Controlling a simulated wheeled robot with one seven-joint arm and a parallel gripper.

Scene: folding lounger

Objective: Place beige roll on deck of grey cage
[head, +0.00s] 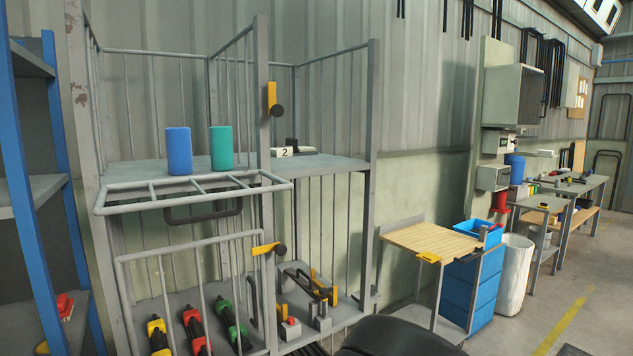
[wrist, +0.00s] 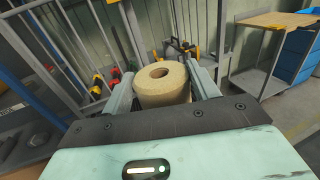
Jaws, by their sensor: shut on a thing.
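My gripper (wrist: 160,82) is shut on the beige roll (wrist: 163,88) in the wrist view. The roll is upright between the two fingers, its round hole facing up. Neither the gripper nor the roll shows in the head view. The grey cage stands left of centre in the head view. Its upper deck (head: 335,163) carries a blue roll (head: 178,151) and a green roll (head: 221,148), both upright and apart. A barred front flap (head: 190,191) of the cage is folded down in front of that deck.
A block marked 2 (head: 292,150) lies on the deck's right part, behind a post. The lower level holds several coloured tools behind a barred gate (head: 190,290). A wooden-topped cart (head: 430,240) and blue crates (head: 470,275) stand to the right.

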